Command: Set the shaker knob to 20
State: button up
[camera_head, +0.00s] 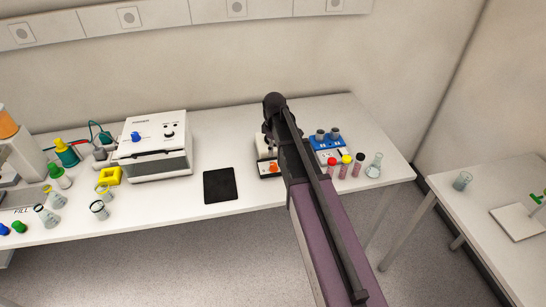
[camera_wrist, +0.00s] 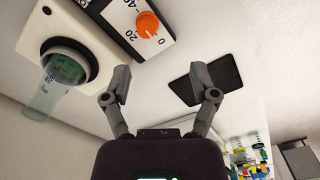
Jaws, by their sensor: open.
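The shaker is a small white box (camera_head: 265,148) with a black front panel, partly hidden behind my arm in the head view. Its orange round knob (camera_head: 273,168) also shows large near the top of the wrist view (camera_wrist: 148,23). My arm hides the gripper in the head view.
A black pad (camera_head: 220,186) lies left of the shaker. A blue rack (camera_head: 328,151) and several capped vials stand right. A white lidded machine (camera_head: 152,146) and glassware are farther left.

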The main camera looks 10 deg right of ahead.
aim_at(273, 164)
jog(key=shift+w+r+n+p, duration=0.2)
jog(key=shift+w+r+n, duration=0.2)
jog(key=shift+w, duration=0.2)
jog(key=shift+w+r+n+p, duration=0.2)
jog(key=shift+w+r+n, duration=0.15)
jog(key=shift+w, duration=0.25)
notch_tip(273, 164, down, 14)
jog(key=b, duration=1.3)
jog(key=shift+r+b, duration=0.15)
jog(key=shift+b, duration=0.25)
grip_shut()
